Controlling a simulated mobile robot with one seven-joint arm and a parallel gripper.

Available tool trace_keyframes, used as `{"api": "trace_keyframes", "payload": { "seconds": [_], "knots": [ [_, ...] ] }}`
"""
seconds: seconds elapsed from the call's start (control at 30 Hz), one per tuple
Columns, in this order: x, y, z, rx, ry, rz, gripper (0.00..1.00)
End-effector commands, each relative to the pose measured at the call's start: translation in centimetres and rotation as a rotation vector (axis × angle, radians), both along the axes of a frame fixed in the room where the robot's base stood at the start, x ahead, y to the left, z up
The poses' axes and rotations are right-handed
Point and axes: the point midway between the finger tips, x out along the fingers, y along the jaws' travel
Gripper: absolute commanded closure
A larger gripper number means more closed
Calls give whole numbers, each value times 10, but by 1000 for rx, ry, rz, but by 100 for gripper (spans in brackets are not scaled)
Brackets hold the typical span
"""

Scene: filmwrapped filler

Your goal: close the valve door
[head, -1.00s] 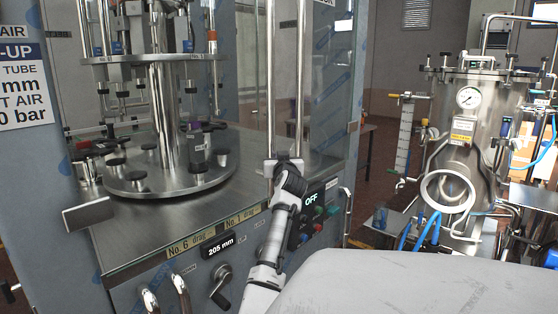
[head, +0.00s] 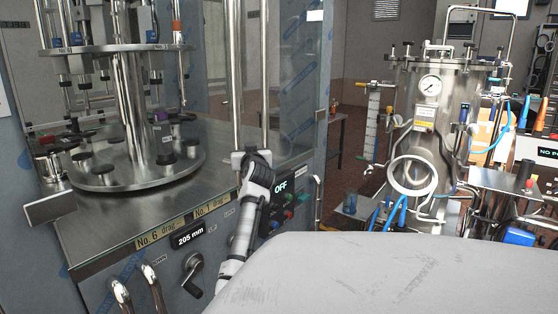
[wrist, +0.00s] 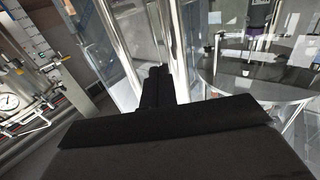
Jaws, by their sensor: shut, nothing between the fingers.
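A tall clear panel with blue film marks (head: 306,85) stands at the right side of the filler cabinet; I cannot tell for sure which panel is the valve door. Upright steel bars (head: 236,80) run in front of it. My gripper (head: 257,158) is at the lower ends of these bars, above the OFF display; its fingertips are hidden in the head view. In the wrist view my dark gripper fingers (wrist: 157,75) are together and empty, pointing between bright upright posts (wrist: 181,45). I cannot tell whether they touch the panel or a bar.
A round steel turntable (head: 135,175) with several black pads stands inside the cabinet at left. A flat steel plate (head: 50,207) juts out at the cabinet's front left. A crank (head: 193,272) is below.

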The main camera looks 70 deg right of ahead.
Motion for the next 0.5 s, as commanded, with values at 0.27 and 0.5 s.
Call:
{"api": "trace_keyframes", "payload": {
  "seconds": [0.27,0.5],
  "knots": [
    [-39,18,-3,-5,-3,-9,100],
    [-78,38,-1,-5,-5,-11,100]
  ]
}}
